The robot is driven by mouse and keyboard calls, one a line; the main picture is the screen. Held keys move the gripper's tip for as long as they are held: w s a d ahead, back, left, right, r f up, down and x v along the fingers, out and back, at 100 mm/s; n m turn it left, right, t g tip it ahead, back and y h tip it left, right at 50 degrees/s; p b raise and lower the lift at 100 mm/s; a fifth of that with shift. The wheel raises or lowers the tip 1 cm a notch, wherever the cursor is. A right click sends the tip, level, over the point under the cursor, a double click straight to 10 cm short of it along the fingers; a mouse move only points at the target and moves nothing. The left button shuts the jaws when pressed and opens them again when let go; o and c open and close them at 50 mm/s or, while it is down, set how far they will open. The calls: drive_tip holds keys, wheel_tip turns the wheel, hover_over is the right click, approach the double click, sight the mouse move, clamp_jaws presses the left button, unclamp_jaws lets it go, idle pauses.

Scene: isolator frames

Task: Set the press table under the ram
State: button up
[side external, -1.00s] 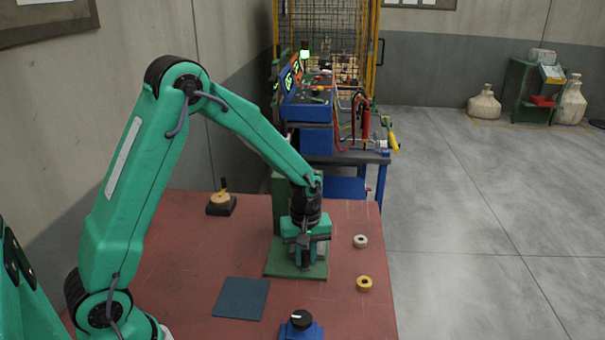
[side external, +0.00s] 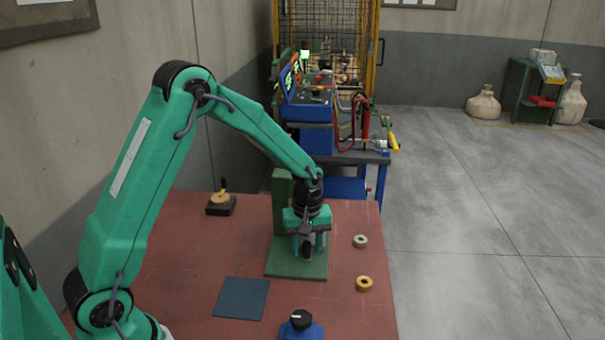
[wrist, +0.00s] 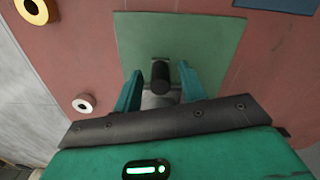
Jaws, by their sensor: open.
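The press shows in the side external view as a green base plate (side external: 285,270) with an upright green column (side external: 282,200) behind my gripper. My gripper (side external: 307,250) points down over the plate, its fingers apart. In the wrist view, my gripper (wrist: 160,80) is open, with one finger on each side of a dark cylinder (wrist: 160,72). A grey rounded part (wrist: 158,100) shows just below the cylinder, partly hidden by my gripper. I cannot tell whether the fingers touch either part, nor which is the press table. The ram is not clearly seen.
A white ring (side external: 360,241) and a yellow ring (side external: 364,284) lie right of the plate. A black stand (side external: 221,206) is back left. The red tabletop is otherwise clear.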

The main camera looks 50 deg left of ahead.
drive_tip(key=shift+r, duration=0.1)
drive_tip(key=shift+r, duration=3.85)
drive_tip(key=shift+c, duration=0.2)
drive_tip(key=shift+c, duration=1.2)
drive_tip(key=s+m+t, duration=0.1)
drive_tip(key=m, duration=0.3)
drive_tip(key=s+m+t, duration=0.1)
drive_tip(key=m+t, duration=0.1)
drive_tip(key=m, duration=0.2)
drive_tip(key=s+m+t, duration=0.1)
drive_tip(key=m, duration=0.3)
drive_tip(key=shift+f+t, duration=0.3)
drive_tip(key=shift+w+f, duration=0.1)
drive_tip(key=shift+f, duration=0.05)
drive_tip(key=shift+x, duration=3.7)
